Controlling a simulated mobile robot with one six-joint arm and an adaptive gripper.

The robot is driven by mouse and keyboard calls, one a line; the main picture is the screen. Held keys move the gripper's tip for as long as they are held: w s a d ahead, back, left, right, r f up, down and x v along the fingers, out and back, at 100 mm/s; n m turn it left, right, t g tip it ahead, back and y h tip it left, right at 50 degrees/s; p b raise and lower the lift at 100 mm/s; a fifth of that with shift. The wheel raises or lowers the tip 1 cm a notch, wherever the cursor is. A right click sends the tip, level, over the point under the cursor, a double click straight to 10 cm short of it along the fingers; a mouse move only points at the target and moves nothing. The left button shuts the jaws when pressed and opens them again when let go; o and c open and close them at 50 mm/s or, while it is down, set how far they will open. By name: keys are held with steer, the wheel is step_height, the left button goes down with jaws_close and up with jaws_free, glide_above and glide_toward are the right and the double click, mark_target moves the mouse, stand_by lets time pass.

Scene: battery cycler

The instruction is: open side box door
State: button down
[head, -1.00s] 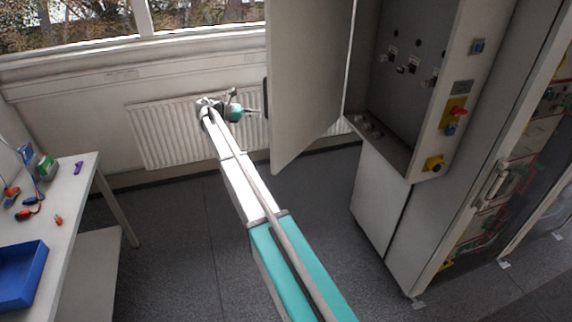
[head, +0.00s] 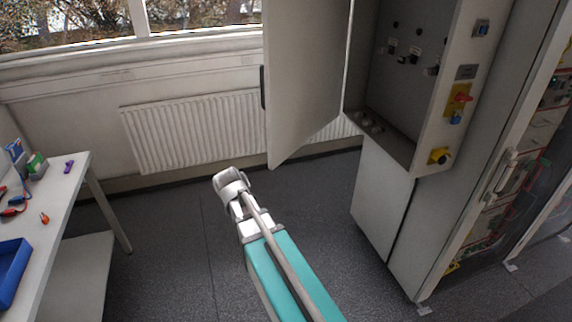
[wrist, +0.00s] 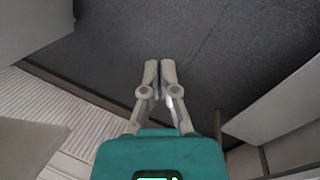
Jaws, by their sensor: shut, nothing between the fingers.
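The side box door (head: 305,75) is a grey panel that stands swung open from the side box (head: 405,85), with a dark handle (head: 263,88) on its free left edge. The box interior shows sockets and connectors. My arm reaches out to the left of and below the door in the head view, apart from it; the gripper itself is hidden behind the arm's end there. In the wrist view my gripper (wrist: 160,68) has its fingertips together, empty, above the dark floor. Nothing lies between the fingers.
A white radiator (head: 190,130) runs along the wall under the window. A table (head: 75,185) with a blue tray (head: 12,270) and small tools stands at the left. The tall cabinet (head: 480,200) is at the right. The grey floor (head: 190,260) between is clear.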

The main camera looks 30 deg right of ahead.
steer(key=s+a+f+m+y+b, duration=0.25)
steer(key=s+a, duration=0.25)
steer(key=s, duration=0.3)
steer(key=n+t+y+b, duration=0.5)
steer(key=t+y+b, duration=0.4)
steer(key=t+b, duration=0.65)
glide_toward(282, 156)
steer(key=s+d+t+p, duration=0.1)
steer(key=s+d+p, duration=0.1)
steer(key=s, duration=0.4)
steer(key=shift+w+d+f, duration=0.2)
steer(key=shift+f, duration=0.25)
steer(key=shift+w, duration=0.1)
steer(key=x, duration=1.3)
steer(key=shift+w+a, duration=0.15)
steer(key=shift+w, duration=0.25)
